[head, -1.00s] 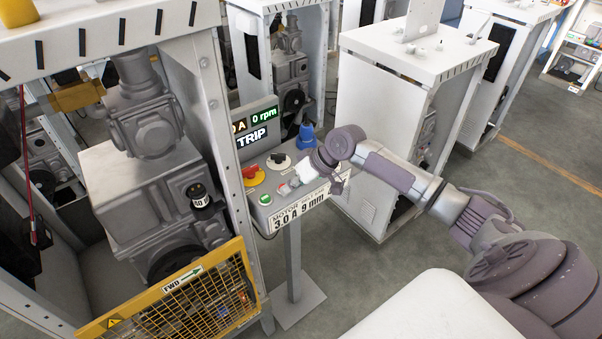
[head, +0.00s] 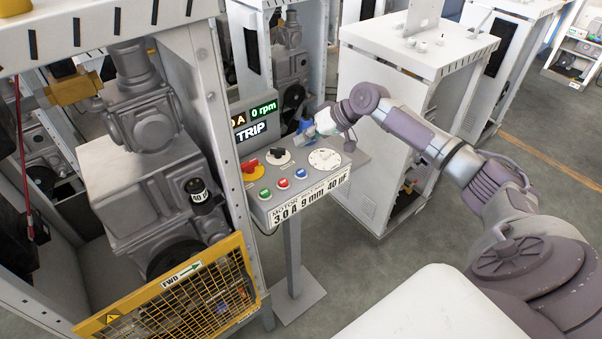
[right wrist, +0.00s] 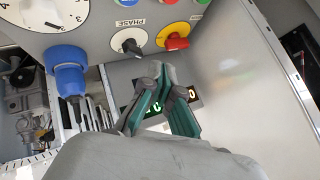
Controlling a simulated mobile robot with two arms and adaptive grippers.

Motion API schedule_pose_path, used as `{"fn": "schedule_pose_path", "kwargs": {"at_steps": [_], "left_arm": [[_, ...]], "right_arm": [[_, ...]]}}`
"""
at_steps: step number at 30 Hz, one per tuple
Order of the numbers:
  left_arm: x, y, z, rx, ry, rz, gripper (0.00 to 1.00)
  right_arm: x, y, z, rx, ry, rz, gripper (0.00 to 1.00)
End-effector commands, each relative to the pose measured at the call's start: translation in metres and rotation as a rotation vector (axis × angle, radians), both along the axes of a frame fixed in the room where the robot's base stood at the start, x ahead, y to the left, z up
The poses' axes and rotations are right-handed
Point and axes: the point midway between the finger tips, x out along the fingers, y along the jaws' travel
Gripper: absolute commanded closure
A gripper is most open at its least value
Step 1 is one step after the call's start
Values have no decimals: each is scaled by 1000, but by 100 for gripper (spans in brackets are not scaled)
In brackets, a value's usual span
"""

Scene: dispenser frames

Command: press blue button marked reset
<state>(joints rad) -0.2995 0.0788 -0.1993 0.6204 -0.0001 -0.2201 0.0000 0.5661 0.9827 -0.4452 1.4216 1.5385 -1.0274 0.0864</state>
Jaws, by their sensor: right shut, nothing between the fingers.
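The blue button (head: 301,173) sits on the sloped top of the grey control box, at the right end of a row with a red button (head: 283,183) and a green button (head: 265,194). In the right wrist view the blue button (right wrist: 124,2) is cut off by the top edge. Its label is too small to read. My right gripper (head: 312,130) is above the back of the box, partly in front of a blue plug, apart from the button. Its green fingers (right wrist: 163,72) are shut and empty. My left gripper is out of view.
The box also carries a red-and-yellow knob (head: 250,167), a black selector (head: 278,155), a white dial (head: 324,159) and the blue plug (right wrist: 67,72). A display (head: 255,125) reads TRIP. A yellow mesh guard (head: 205,290) stands at left.

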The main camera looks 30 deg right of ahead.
Motion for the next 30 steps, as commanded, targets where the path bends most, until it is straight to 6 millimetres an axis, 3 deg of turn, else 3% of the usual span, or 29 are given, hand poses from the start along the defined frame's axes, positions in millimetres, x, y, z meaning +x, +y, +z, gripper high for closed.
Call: {"fn": "schedule_pose_path", "kwargs": {"at_steps": [12,19,30], "left_arm": [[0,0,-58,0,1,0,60],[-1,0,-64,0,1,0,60],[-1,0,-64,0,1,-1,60]], "right_arm": [[0,0,-62,-1,1,0,100],[0,0,-79,1,0,-1,100],[0,0,-80,0,0,0,100]]}}
